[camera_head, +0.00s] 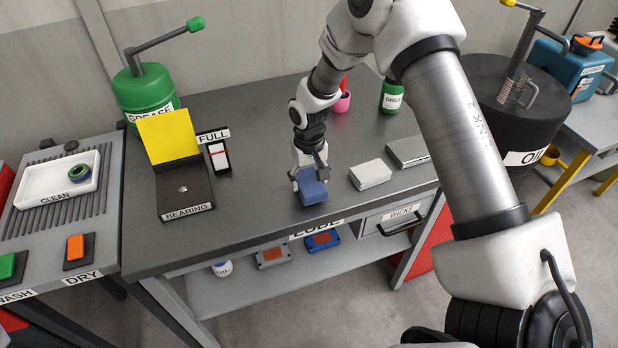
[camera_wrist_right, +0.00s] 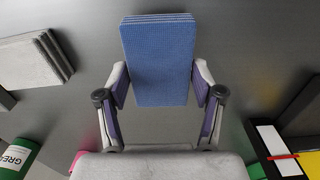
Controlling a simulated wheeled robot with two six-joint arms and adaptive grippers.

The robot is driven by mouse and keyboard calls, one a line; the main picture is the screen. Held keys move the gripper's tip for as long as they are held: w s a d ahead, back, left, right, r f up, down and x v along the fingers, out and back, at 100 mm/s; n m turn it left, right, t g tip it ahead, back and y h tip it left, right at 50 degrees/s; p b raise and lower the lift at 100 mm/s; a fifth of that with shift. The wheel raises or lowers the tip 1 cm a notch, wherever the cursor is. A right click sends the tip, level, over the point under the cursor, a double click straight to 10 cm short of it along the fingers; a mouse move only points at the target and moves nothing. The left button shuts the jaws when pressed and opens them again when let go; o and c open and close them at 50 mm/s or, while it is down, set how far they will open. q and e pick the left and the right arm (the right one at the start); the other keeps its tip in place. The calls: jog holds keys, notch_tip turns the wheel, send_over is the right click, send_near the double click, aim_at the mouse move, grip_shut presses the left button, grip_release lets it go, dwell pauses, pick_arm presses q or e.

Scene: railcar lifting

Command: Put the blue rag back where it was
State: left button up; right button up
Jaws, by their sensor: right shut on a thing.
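The blue rag (camera_head: 312,190) is a folded stack near the front edge of the dark grey bench (camera_head: 250,130). My right gripper (camera_head: 309,178) points down and is shut on the rag. In the right wrist view the rag (camera_wrist_right: 158,60) sits between the two fingers of the right gripper (camera_wrist_right: 160,95), one on each side. I cannot tell whether the rag touches the bench top or is just above it. My left gripper is not in view.
A pale folded stack (camera_head: 370,173) and a grey block (camera_head: 408,152) lie to the right. A bearing box (camera_head: 184,190) with a yellow lid stands left. A pink cup (camera_head: 342,103) and green can (camera_head: 391,96) stand behind. A black oil drum (camera_head: 510,125) is at right.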

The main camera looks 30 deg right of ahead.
aim_at(309, 181)
jog(key=shift+f, duration=0.6)
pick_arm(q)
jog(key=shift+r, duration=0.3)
pick_arm(e)
jog(key=shift+f, duration=0.25)
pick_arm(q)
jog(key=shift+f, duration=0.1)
pick_arm(e)
jog(key=shift+f, duration=0.15)
jog(key=o, duration=1.1)
jog(key=shift+r, duration=0.3)
pick_arm(q)
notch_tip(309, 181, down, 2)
jog(key=b, duration=0.2)
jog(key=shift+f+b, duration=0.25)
jog(key=shift+b, duration=0.1)
pick_arm(e)
notch_tip(309, 181, up, 12)
jog(key=shift+f, duration=0.1)
